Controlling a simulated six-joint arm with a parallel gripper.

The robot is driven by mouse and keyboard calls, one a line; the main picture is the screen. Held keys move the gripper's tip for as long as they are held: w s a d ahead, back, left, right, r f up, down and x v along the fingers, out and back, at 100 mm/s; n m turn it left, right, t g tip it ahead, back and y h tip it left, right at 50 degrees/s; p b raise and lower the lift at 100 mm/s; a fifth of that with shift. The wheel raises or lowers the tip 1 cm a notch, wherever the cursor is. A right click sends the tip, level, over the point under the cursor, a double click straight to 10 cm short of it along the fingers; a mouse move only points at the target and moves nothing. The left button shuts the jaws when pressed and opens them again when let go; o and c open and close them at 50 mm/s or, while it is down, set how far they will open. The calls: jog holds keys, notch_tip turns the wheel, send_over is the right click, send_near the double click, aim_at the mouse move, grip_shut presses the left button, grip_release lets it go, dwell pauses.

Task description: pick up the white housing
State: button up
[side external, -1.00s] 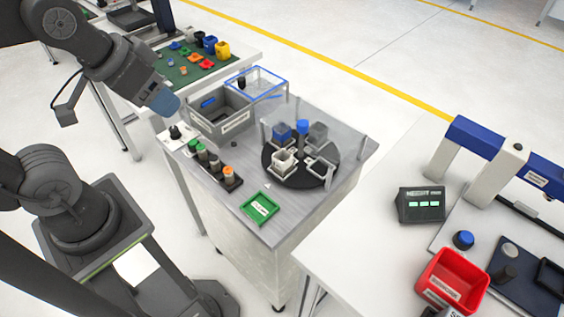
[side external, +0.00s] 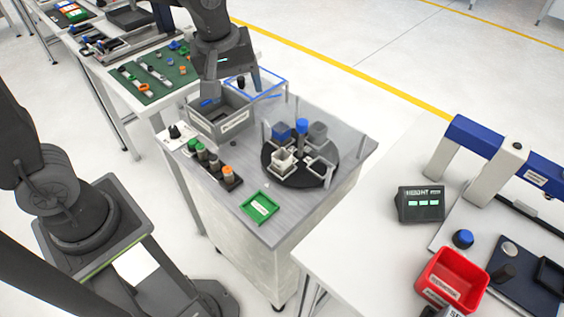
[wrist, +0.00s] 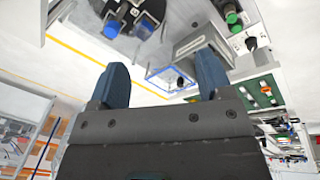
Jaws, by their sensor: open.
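The white housing (side external: 283,161) is a small open-topped box standing on the front left of a black round turntable (side external: 302,179). A blue housing (side external: 281,133) and a grey housing (side external: 317,132) stand behind it on the same turntable. My gripper (side external: 232,92) is above the back left of the grey cart, over the grey bin and blue-edged frame, well apart from the white housing. In the wrist view my gripper (wrist: 162,78) has its two dark blue fingers spread wide with nothing between them. Turntable parts are cut off at the top of that view, and I cannot pick out the white housing there.
The grey bin (side external: 222,127) and blue-edged clear frame (side external: 283,82) are at the cart's back. A blue-capped post (side external: 302,127) and grey uprights stand around the turntable. A green tray (side external: 260,207) and several capped cylinders (side external: 214,163) occupy the front left. A red bin (side external: 453,280) sits on the right table.

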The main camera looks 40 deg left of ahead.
jog(key=w+d+f+n+g, duration=0.2)
jog(key=w+d+f+n, duration=0.1)
jog(key=w+f+n, duration=0.5)
send_over(282, 160)
jog(key=s, duration=0.2)
jog(key=shift+m, duration=0.3)
jog(key=f, duration=1)
jog(key=shift+w+d+f, duration=0.15)
jog(key=shift+d, duration=0.25)
jog(key=shift+d+f, duration=0.2)
jog(key=shift+f, duration=1.15)
jog(key=shift+d+f, duration=0.15)
jog(key=shift+f, duration=1.15)
jog(key=shift+c, duration=0.2)
jog(key=c, duration=1)
jog(key=shift+o, duration=0.2)
jog(key=shift+r, duration=0.15)
